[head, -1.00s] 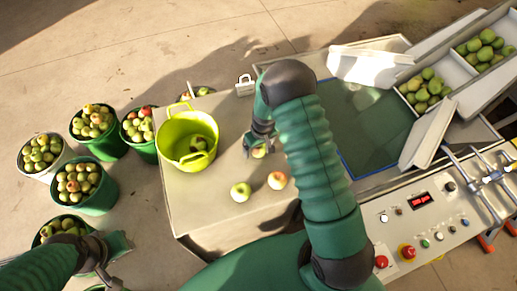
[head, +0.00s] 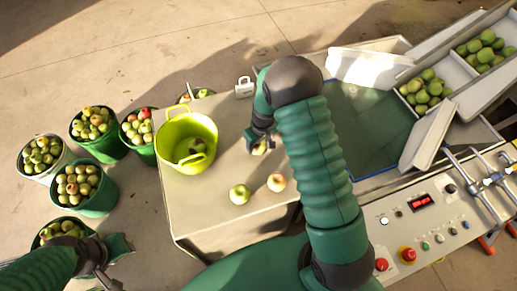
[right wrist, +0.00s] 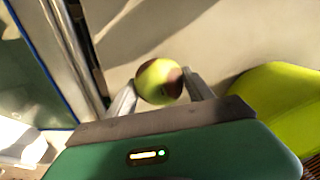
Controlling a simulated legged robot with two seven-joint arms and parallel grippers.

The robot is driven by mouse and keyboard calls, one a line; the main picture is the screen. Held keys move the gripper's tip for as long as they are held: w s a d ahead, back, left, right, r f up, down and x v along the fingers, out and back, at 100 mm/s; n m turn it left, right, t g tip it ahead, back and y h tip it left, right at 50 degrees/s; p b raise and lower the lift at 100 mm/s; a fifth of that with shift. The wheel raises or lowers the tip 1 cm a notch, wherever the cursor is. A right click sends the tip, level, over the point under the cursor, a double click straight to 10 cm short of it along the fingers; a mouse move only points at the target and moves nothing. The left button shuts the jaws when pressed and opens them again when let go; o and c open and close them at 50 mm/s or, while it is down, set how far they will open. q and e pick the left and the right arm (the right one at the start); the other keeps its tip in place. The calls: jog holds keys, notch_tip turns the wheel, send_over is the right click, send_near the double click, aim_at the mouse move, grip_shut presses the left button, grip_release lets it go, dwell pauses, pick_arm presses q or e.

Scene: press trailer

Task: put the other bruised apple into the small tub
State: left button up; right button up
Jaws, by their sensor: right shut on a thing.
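The small tub (head: 170,128) is yellow-green with handles and stands at the left end of the pale table; a round greenish thing shows dimly inside it. My right gripper (head: 259,146) is to the right of the tub and is shut on an apple (right wrist: 157,80). In the right wrist view this apple is yellow-green with dark brown patches and sits between the two fingers; the tub's side (right wrist: 275,105) shows at the right. Two more apples, a green one (head: 240,194) and a red-yellow one (head: 277,182), lie on the table nearer me. My left gripper (head: 118,250) is low at the left; its fingers are unclear.
Several buckets of apples (head: 92,195) stand on the floor left of the table (head: 200,215). A press bed (head: 370,120), a chute with green fruit (head: 425,90) and a control panel (head: 425,225) lie to the right. The table between gripper and tub is clear.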

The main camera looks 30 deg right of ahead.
notch_tip(320, 180, up, 7)
jog(key=shift+a+f, duration=0.1)
